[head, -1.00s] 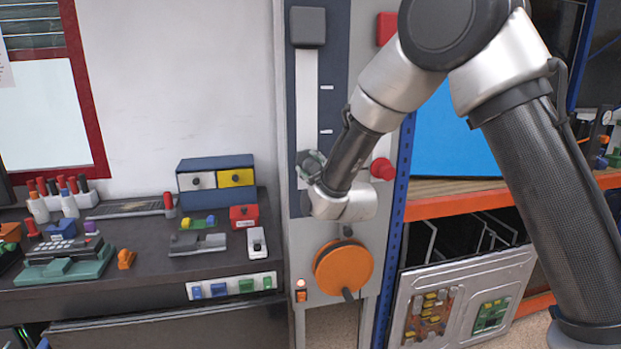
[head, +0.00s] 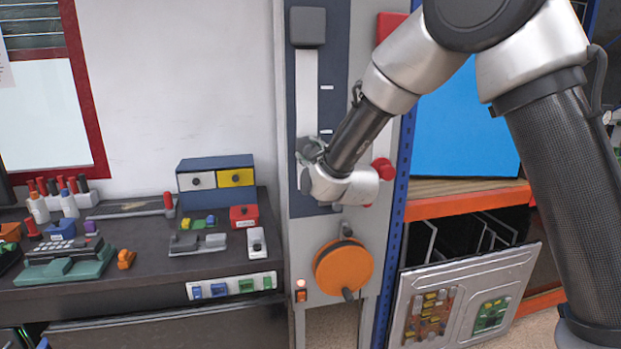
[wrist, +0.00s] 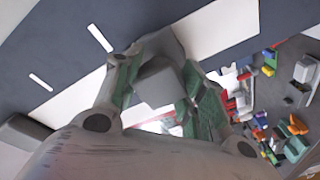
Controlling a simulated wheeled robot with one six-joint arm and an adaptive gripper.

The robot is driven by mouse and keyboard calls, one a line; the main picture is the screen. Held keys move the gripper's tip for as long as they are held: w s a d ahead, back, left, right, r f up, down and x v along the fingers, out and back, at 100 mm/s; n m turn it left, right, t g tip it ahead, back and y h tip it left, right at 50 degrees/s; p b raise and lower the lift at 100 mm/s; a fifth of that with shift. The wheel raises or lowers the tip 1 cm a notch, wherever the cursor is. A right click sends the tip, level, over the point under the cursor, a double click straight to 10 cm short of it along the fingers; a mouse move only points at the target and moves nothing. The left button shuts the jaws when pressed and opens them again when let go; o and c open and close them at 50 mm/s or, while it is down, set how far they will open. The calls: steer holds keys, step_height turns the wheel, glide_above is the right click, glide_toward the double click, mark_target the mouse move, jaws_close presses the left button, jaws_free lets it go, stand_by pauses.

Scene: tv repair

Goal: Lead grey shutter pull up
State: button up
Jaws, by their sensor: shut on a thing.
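The grey shutter pull (wrist: 160,82) is a small grey block, seen in the wrist view between the green-padded fingers of my gripper (wrist: 165,95). My gripper is shut on it. In the head view my gripper (head: 310,152) is at the lower part of a pale vertical strip (head: 306,95) on a dark blue panel (head: 333,60), and it hides most of the pull. The strip shows on both sides of the gripper in the wrist view. A dark grey block (head: 307,27) sits at the strip's top, well above my gripper.
White dashes (head: 326,87) mark the panel right of the strip. An orange wheel (head: 343,266) is below my gripper, and a red knob (head: 383,168) is close on its right. A cluttered bench (head: 140,262) stands left. The strip above my gripper is clear.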

steer(key=shift+r, duration=0.1)
steer(key=shift+r, duration=1.95)
steer(key=shift+r, duration=2.05)
steer(key=shift+r, duration=1.95)
steer(key=shift+r, duration=2.05)
